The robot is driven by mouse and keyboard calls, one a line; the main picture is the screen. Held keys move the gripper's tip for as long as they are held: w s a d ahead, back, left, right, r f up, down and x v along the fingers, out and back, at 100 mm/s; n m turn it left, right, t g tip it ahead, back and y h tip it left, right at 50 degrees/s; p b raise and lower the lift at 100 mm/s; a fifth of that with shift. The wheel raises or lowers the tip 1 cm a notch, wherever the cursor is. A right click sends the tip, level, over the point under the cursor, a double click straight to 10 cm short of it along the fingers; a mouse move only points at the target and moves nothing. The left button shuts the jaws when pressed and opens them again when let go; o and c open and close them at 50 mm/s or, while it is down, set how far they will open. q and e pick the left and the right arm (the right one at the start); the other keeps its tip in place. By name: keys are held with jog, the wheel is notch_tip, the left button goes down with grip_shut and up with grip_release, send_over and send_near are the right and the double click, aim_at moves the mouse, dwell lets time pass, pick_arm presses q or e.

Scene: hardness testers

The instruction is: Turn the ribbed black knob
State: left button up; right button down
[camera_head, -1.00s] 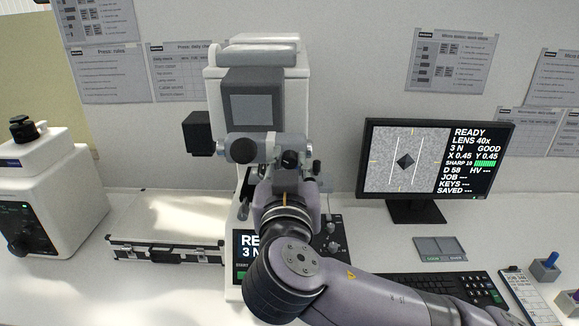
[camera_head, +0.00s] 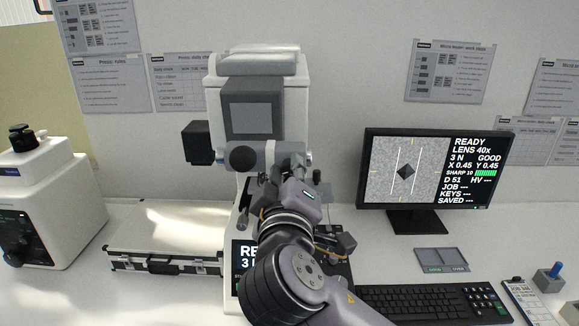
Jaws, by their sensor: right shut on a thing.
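The tall white hardness tester (camera_head: 292,72) stands upright in the middle, with a grey head and a dark screen panel. Below that panel is the measuring eyepiece part, with a round black piece (camera_head: 242,158) facing me on its left. My right gripper (camera_head: 290,164) reaches up to the right of this piece and is shut on the ribbed black knob. The knob is mostly hidden behind the gripper, and its ribs cannot be made out. The monitor (camera_head: 418,168) reads D 51, with a dark diamond between two white lines. My left gripper is not in view.
A silver case (camera_head: 165,262) lies left of the tester, and another white machine (camera_head: 40,205) stands at the far left. A keyboard (camera_head: 425,303), a grey pad (camera_head: 442,259) and a blue-handled item (camera_head: 550,275) are on the right. My right arm covers the lower tester.

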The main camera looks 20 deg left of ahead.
jog(key=n+p, duration=0.2)
jog(key=n, duration=0.1)
jog(key=shift+r+n, duration=0.1)
jog(key=shift+n, duration=0.2)
jog(key=shift+n+p, duration=0.85)
jog(key=shift+n, duration=0.95)
jog(key=shift+f, duration=0.25)
jog(key=c, duration=1.4)
grip_release()
jog(key=shift+r, duration=0.1)
jog(key=shift+s, duration=0.1)
jog(key=v, duration=1.1)
jog(key=shift+s, duration=0.4)
jog(key=shift+d, duration=0.1)
